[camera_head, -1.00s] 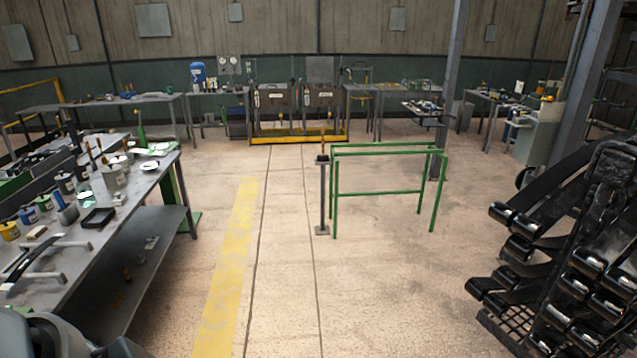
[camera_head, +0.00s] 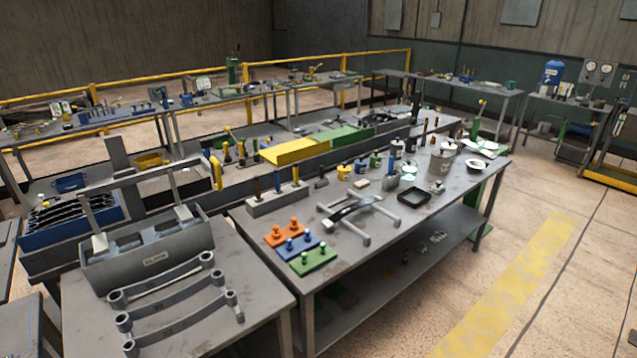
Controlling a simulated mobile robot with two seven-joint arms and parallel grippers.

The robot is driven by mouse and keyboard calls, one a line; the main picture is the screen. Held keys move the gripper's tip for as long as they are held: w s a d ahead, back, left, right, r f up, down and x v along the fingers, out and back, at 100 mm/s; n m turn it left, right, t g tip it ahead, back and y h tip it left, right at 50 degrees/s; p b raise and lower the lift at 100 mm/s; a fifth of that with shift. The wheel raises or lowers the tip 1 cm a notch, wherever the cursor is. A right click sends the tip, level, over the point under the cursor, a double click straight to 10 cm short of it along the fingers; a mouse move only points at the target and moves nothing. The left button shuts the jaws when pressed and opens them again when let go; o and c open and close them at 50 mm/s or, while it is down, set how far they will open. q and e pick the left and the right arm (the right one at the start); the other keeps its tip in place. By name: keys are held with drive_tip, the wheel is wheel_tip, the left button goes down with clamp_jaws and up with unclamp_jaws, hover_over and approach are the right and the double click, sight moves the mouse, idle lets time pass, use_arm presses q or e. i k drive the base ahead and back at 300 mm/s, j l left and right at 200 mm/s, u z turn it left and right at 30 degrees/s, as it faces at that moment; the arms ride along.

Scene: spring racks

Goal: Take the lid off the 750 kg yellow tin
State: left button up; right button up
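Several small tins stand on the long grey workbench (camera_head: 330,258) in the middle of the head view. A yellow tin (camera_head: 344,173) with a pale top stands near the back edge of this bench, behind a small block. Its markings are too small to read. Blue, green and white-grey tins stand to its right. The blue tin (camera_head: 360,166) is closest to it. Neither of my grippers is in view.
A black tray (camera_head: 414,209) and a spring stand (camera_head: 360,211) lie on the bench before the tins. Orange, blue and green peg plates (camera_head: 314,258) sit at its near end. A nearer table (camera_head: 255,290) carries leaf springs. The floor (camera_head: 450,275) to the right is clear.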

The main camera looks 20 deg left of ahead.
sight(344, 169)
drive_tip(key=i+u, duration=0.1)
drive_tip(key=u, duration=0.35)
drive_tip(key=i+l+u, duration=0.1)
drive_tip(key=l, duration=0.25)
drive_tip(key=i+l+u, duration=0.1)
drive_tip(key=i+l, duration=0.2)
drive_tip(key=i+l+u, duration=0.1)
drive_tip(key=l, duration=0.3)
drive_tip(key=i+l+u, duration=0.1)
drive_tip(key=i+l, duration=0.15)
drive_tip(key=l, duration=0.15)
drive_tip(key=i+l+u, duration=0.1)
drive_tip(key=l, duration=0.3)
drive_tip(key=i+l+u, duration=0.1)
drive_tip(key=l, duration=0.3)
drive_tip(key=i+l+u, duration=0.1)
drive_tip(key=l, duration=0.35)
drive_tip(key=i+l+u, duration=0.1)
drive_tip(key=l, duration=0.3)
drive_tip(key=i+l+u, duration=0.1)
drive_tip(key=l+u, duration=0.25)
drive_tip(key=l, duration=1.2)
drive_tip(key=k+l+u, duration=0.1)
drive_tip(key=l+u, duration=0.25)
drive_tip(key=l, duration=1.15)
drive_tip(key=i, duration=1.05)
